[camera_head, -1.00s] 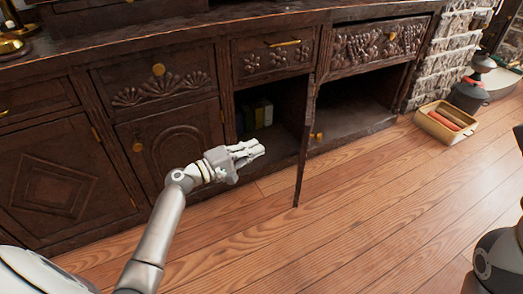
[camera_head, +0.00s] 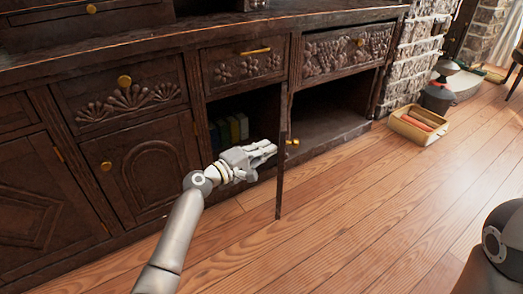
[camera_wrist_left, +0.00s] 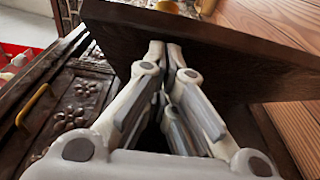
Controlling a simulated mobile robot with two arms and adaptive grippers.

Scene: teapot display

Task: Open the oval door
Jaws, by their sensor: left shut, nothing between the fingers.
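An open dark wooden door (camera_head: 281,175) juts out from the cabinet, nearly edge-on in the head view, so any oval on its face is hidden. A brass knob (camera_head: 293,142) shows on its right side. My left gripper (camera_head: 273,149) is shut and empty at the door's left face. In the left wrist view the shut fingertips (camera_wrist_left: 172,48) are at the dark door panel (camera_wrist_left: 225,65); touching or just short of it, I cannot tell. A shut door with an arched carving (camera_head: 155,178) and a brass knob (camera_head: 106,166) is further left. My right gripper is out of view.
The open compartment left of the door holds several books (camera_head: 229,130). Right of the door is another open, empty-looking compartment (camera_head: 330,110). Drawers (camera_head: 245,62) run above. A box with red items (camera_head: 418,125) lies on the floor at right. The wooden floor in front is clear.

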